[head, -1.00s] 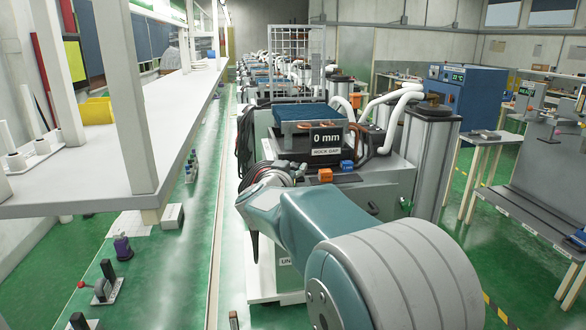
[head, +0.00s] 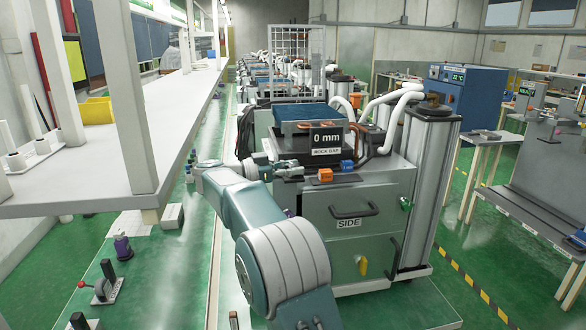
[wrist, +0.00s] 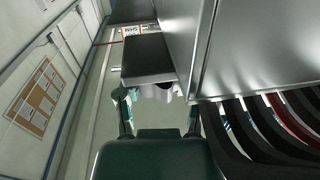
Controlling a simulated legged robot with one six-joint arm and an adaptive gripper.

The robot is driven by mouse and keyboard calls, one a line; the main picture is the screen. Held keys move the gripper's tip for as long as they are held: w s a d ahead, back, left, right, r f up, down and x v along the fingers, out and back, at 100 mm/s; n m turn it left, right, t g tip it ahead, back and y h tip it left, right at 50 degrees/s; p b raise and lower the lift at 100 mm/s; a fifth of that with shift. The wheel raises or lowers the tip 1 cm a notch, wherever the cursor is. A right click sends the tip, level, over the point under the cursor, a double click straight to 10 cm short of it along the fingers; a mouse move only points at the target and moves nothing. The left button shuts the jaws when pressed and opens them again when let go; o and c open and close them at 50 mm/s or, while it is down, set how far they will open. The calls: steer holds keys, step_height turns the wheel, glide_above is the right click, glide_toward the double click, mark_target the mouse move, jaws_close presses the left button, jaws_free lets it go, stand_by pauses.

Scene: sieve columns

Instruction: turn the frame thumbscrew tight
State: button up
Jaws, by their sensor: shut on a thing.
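The frame thumbscrew (wrist: 157,93) shows in the wrist view as a pale, scalloped knob below a grey block (wrist: 147,58). My gripper (wrist: 156,104) has one finger on each side of it and is shut on it. The exact finger contact is dim and partly hidden. In the head view my gripper (head: 288,170) reaches the left side of the machine top, below the "0 mm" display (head: 327,137). The thumbscrew cannot be made out there.
The grey cabinet (head: 352,228) below carries a handle and a yellow knob. Dark hoses (wrist: 250,135) run close by in the wrist view. A long white bench (head: 150,135) stands left.

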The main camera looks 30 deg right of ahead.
steer(key=shift+w+r+m+g+y, duration=0.1)
steer(key=shift+m+g+y, duration=0.3)
steer(key=shift+m+g, duration=1.1)
steer(key=shift+a+r+g, duration=0.1)
steer(key=shift+g, duration=0.6)
steer(key=o, duration=1.2)
steer(key=shift+c, duration=0.2)
steer(key=shift+n+t, duration=0.4)
steer(key=shift+t, duration=0.2)
